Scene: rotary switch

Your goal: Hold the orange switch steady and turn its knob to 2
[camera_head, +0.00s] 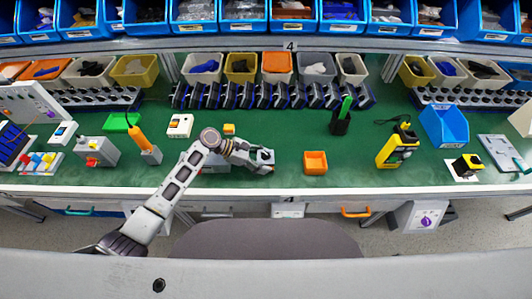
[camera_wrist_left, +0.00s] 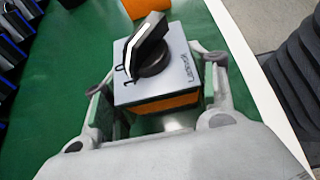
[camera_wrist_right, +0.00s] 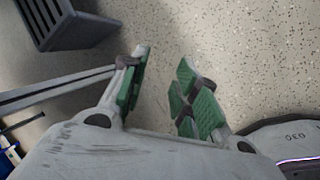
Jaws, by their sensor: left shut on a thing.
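The switch (camera_wrist_left: 185,80) has a grey top plate, an orange base and a black rotary knob (camera_wrist_left: 153,57) with a white pointer line. In the left wrist view the knob's raised bar slants toward the upper right. Small marks are printed beside the knob, but I cannot read them surely. My left gripper (camera_wrist_left: 156,78) is shut on the switch, one finger on each side. In the head view the switch (camera_head: 264,156) sits at the left gripper, low over the green bench, partly hidden by it. My right gripper (camera_wrist_right: 162,70) is open and empty, above the floor.
A black holder with a green tool (camera_head: 341,120) and a yellow device (camera_head: 397,149) stand further right. Bench space around the orange box is clear.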

